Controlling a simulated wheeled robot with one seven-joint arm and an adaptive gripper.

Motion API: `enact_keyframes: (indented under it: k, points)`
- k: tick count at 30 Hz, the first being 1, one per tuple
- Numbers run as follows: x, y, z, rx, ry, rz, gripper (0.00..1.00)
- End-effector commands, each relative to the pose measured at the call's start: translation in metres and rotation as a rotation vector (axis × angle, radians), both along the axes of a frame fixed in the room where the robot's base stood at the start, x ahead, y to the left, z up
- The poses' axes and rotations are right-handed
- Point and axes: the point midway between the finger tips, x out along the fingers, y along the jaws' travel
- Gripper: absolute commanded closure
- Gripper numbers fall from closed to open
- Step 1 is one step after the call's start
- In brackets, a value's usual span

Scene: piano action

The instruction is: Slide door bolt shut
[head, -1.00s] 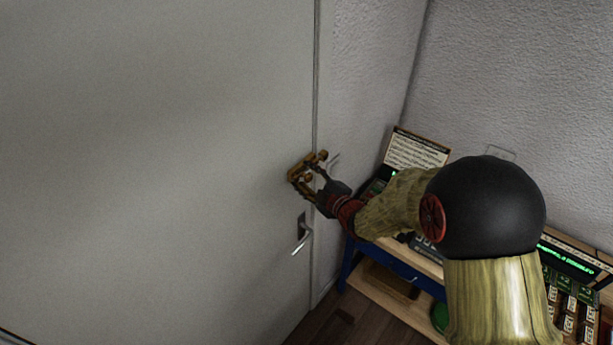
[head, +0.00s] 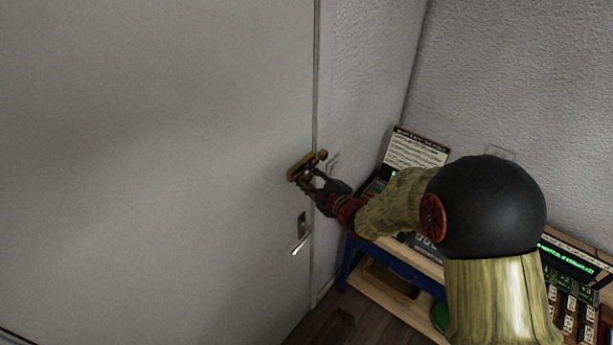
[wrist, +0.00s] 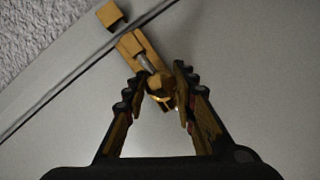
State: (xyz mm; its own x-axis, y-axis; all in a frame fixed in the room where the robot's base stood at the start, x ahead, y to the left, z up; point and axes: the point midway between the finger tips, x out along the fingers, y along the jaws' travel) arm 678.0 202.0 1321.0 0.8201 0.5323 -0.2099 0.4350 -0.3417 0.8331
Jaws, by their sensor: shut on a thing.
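The brass-coloured door bolt (head: 301,167) is mounted on the grey door (head: 170,150) near its right edge, above the door handle. In the wrist view, the bolt body (wrist: 130,43) lies diagonally, with a grey metal rod showing in it. A separate brass keeper (wrist: 110,15) sits across the dark door seam. My gripper (head: 314,184) reaches the bolt from the right. In the wrist view, my gripper (wrist: 158,88) has its fingers on both sides of the bolt's round knob (wrist: 159,80) and is shut on it. The fingers partly hide the knob's sides.
A lever handle (head: 302,240) sits just below the bolt. At right, a blue-framed bench (head: 395,262) holds a music sheet (head: 416,148) and a device with green lit text (head: 568,258). The door face left of the bolt is clear.

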Motion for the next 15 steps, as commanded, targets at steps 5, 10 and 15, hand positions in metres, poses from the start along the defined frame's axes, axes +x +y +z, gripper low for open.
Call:
enact_keyframes:
  k: [5, 10, 15]
  points:
    - [-0.002, 0.0, -0.005, -0.001, 0.01, 0.0, 1.0]
    - [0.002, -0.003, -0.006, 0.0, 0.009, -0.001, 1.0]
    - [0.02, -0.017, -0.008, 0.001, 0.008, -0.002, 1.0]
